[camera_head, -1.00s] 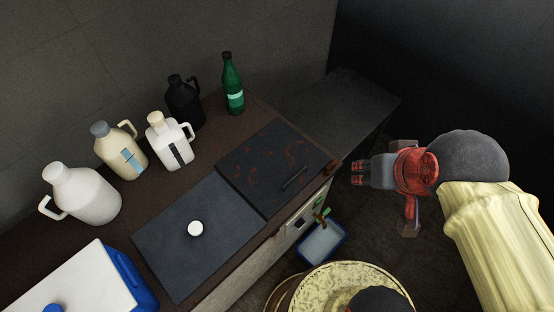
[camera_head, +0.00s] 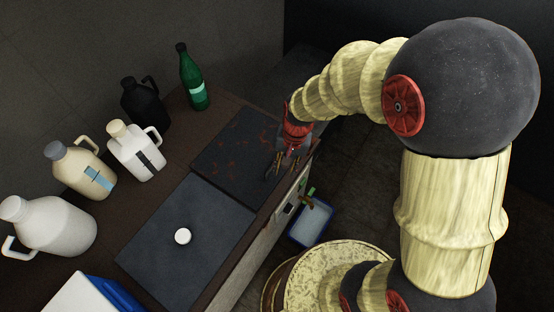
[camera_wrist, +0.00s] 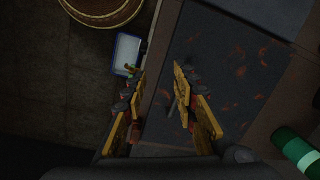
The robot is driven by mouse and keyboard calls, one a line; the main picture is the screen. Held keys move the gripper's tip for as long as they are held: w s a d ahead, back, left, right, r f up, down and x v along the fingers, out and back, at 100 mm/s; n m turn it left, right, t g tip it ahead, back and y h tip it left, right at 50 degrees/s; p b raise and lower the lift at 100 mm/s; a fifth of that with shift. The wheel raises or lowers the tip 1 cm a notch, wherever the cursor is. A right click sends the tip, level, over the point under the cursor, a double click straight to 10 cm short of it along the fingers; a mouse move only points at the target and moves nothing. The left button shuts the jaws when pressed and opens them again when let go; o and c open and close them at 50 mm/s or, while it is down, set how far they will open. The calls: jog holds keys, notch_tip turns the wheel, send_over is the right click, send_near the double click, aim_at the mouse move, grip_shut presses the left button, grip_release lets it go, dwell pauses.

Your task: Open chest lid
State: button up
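The chest has two dark lids set in its brown top. The farther lid (camera_head: 233,143) is stained with reddish rust marks and lies flat. The nearer lid (camera_head: 199,226) is plain, with a white round knob (camera_head: 182,236), and is also flat. My gripper (camera_head: 283,169) is over the front edge of the rusty lid, by its dark bar handle (camera_head: 269,172). The wrist view shows my gripper (camera_wrist: 155,88) with its two yellow fingers spread apart. The rusty lid (camera_wrist: 217,75) is below the right finger. The handle (camera_wrist: 171,108) shows between the fingers; contact cannot be told.
A green bottle (camera_head: 194,78) and several jugs, one black (camera_head: 142,103), stand along the back. A blue cooler (camera_head: 95,293) is at the lower left.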

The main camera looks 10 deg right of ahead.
jog(key=w+a+m+t, duration=0.1)
jog(key=w+m+t, duration=0.1)
jog(key=w+m, duration=0.3)
jog(key=shift+n, duration=0.5)
jog(key=f, duration=0.2)
jog(key=w+a+f+b, duration=0.1)
jog(key=f, duration=0.2)
jog(key=w+f+b, duration=0.1)
jog(key=f, duration=0.2)
jog(key=shift+a, duration=0.2)
jog(key=shift+c, duration=0.9)
grip_shut()
